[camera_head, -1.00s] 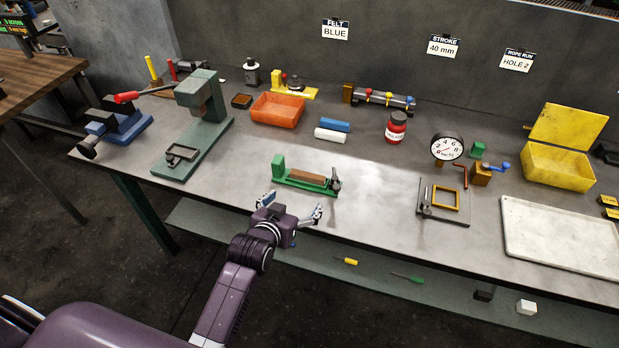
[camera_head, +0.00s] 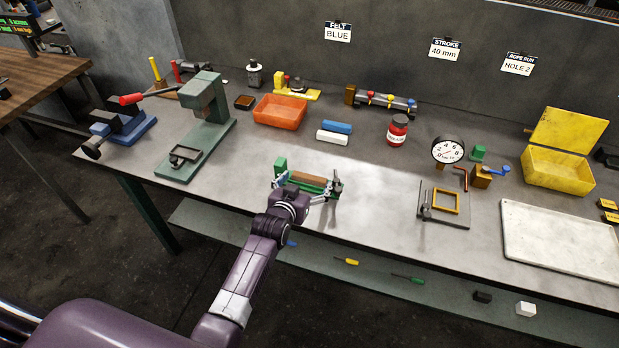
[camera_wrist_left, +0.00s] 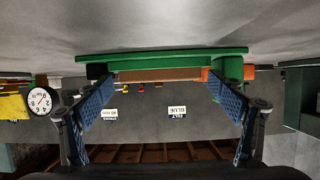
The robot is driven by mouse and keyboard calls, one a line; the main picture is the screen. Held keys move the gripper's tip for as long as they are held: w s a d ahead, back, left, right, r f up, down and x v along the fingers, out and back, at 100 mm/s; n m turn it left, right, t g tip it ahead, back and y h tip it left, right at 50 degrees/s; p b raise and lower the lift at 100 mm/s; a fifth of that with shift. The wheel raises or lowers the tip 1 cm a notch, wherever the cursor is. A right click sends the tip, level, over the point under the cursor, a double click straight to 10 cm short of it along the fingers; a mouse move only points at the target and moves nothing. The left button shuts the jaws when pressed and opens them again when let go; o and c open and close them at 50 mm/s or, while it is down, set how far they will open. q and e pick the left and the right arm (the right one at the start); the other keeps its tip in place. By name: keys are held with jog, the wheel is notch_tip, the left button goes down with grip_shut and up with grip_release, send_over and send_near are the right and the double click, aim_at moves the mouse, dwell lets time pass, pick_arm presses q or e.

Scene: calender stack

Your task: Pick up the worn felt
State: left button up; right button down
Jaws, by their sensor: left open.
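The worn felt appears to be the brown bar (camera_head: 309,178) lying lengthwise in a green holder (camera_head: 280,164) near the front edge of the bench. In the left wrist view, which is upside down, the brown bar (camera_wrist_left: 160,75) shows between the fingers, along the green base (camera_wrist_left: 160,58). My left gripper (camera_head: 303,190) is open and right in front of the holder, its fingers spread toward the bar's two ends. The wrist view shows the gap between the fingers (camera_wrist_left: 158,88) empty. I cannot tell whether a finger touches the holder. My right gripper is not in view.
A blue roll (camera_head: 337,127) and a white roll (camera_head: 332,137) lie behind the holder. An orange bin (camera_head: 279,112) is behind. Bare bench lies between holder and gauge stand.

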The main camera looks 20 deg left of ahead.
pick_arm(q)
jog(key=shift+w+f, duration=0.25)
jog(key=shift+w, duration=0.25)
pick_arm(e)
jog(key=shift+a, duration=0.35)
pick_arm(q)
jog(key=shift+c, duration=0.7)
jog(key=shift+f, duration=0.1)
jog(key=c, duration=0.7)
jog(key=shift+s, duration=0.1)
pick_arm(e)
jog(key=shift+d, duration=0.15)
